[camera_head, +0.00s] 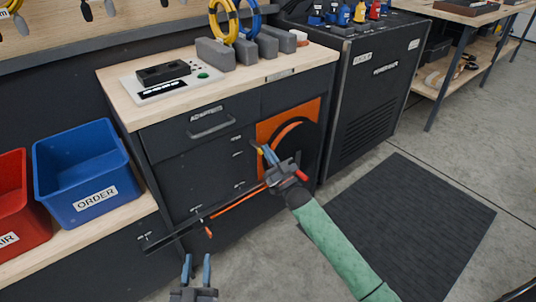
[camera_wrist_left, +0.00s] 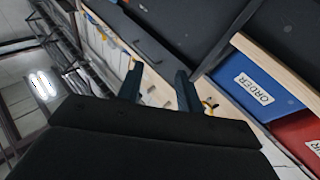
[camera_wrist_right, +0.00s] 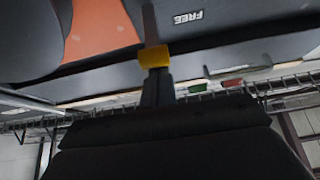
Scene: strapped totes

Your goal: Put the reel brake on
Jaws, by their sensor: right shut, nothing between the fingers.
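The reel (camera_head: 305,146) is a dark disc on an orange panel (camera_head: 275,122) at the cabinet's right front. My right gripper (camera_head: 268,155) is shut in front of it. A yellow grip (camera_wrist_right: 153,56) on a grey lever (camera_wrist_right: 149,20) lies right at its fingertips in the right wrist view. I cannot tell whether they touch. A FREE label (camera_wrist_right: 188,18) is on the dark surface beside the lever. The orange panel also shows there (camera_wrist_right: 100,28). My left gripper (camera_head: 197,268) is open and empty, low in front of the cabinet; the left wrist view shows its fingers apart.
A dark bar with an orange strip (camera_head: 235,205) slants out low before the cabinet. A blue ORDER bin (camera_head: 85,170) and a red bin (camera_head: 20,205) stand at left. A dark mat (camera_head: 410,220) covers floor at right. A control box (camera_head: 165,78) is on the bench.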

